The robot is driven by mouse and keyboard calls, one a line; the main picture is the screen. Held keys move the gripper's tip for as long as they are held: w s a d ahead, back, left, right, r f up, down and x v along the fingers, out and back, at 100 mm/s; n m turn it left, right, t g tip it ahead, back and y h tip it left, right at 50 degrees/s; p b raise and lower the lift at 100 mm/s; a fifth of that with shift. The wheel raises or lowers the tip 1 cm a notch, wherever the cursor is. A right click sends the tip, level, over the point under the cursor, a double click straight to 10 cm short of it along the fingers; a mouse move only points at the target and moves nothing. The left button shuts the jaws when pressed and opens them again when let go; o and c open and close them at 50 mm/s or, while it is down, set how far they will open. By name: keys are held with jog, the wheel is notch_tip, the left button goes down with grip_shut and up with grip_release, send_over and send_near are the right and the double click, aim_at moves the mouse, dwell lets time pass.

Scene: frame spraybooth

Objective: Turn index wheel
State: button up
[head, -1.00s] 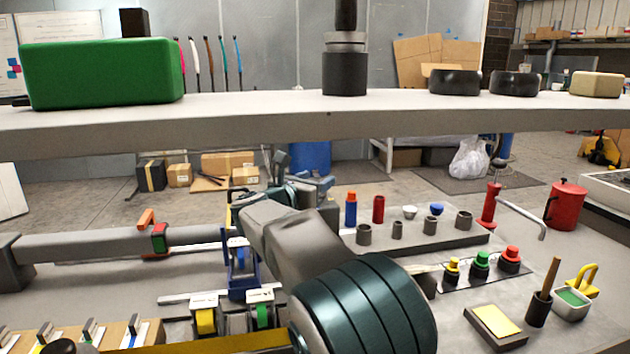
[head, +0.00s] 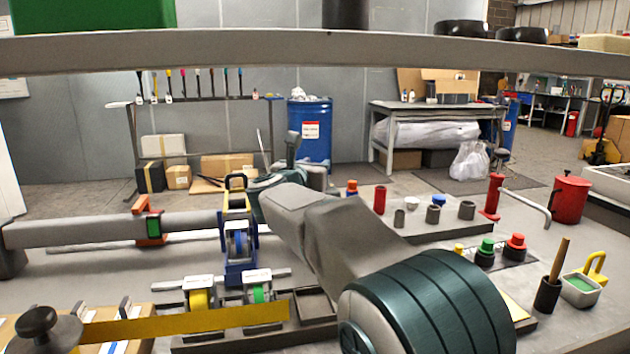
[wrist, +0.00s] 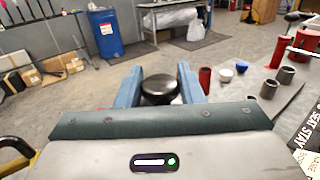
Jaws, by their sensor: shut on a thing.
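My gripper (wrist: 159,88) points away from me, with two blue fingers, one on each side of a dark round knob (wrist: 160,86). The fingers are shut on this knob, which has a flat, shiny top. I cannot tell from its look whether it is part of the index wheel, and what lies below it is hidden by my gripper body.
A grey shelf (head: 300,52) spans the head view above the bench. Coloured buttons (head: 486,252) and a red canister (head: 570,200) stand at right.

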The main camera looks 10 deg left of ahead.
jog(key=n+y+b, duration=0.1)
jog(key=y+b, duration=0.1)
jog(key=n+y+b, duration=0.1)
jog(key=y, duration=0.1)
jog(key=n+y+b, duration=0.1)
jog(key=y+b, duration=0.1)
jog(key=shift+d+f+n+b, duration=0.15)
jog(key=shift+f+n+b, duration=0.1)
jog(key=shift+n+b, duration=0.15)
jog(key=shift+r+n+g+y+b, duration=0.2)
jog(key=shift+n+g+y+b, duration=0.4)
jog(key=shift+n+y+b, duration=0.8)
jog(key=shift+g+y, duration=0.3)
jog(key=shift+y, duration=0.7)
jog(key=shift+n, duration=0.3)
jog(key=shift+a+n+y, duration=0.2)
jog(key=shift+n+y, duration=0.1)
jog(key=shift+y, duration=0.1)
jog(key=shift+g+y, duration=0.3)
jog(key=shift+g, duration=0.1)
jog(key=shift+d+r+n+g+y+b, duration=0.1)
jog(key=shift+n+g+y+b, duration=0.25)
jog(key=shift+n+y, duration=0.15)
